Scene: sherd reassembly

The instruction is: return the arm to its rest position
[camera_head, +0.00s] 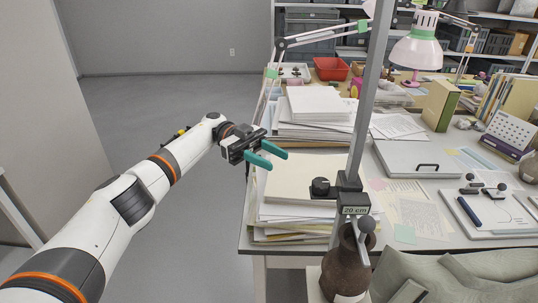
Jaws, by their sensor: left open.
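My left arm comes in from the lower left, white with orange rings. My left gripper (267,157) has teal fingers that are apart, with nothing between them. It is in front of the desk's left edge, and in the picture its fingers overlap the stacked papers (300,178). I cannot tell how high it is above them. My right gripper is not in view. A brown rounded pot (345,276) stands at the bottom centre, by a metal post with a 20 cm label.
The desk (450,228) is crowded with paper piles, a grey lidded case (415,156), a pink lamp (416,50), a red bin (331,68) and a white board (492,208). A grey-green cushion-like form (455,278) lies at the bottom right. The floor (150,105) left of the desk is clear.

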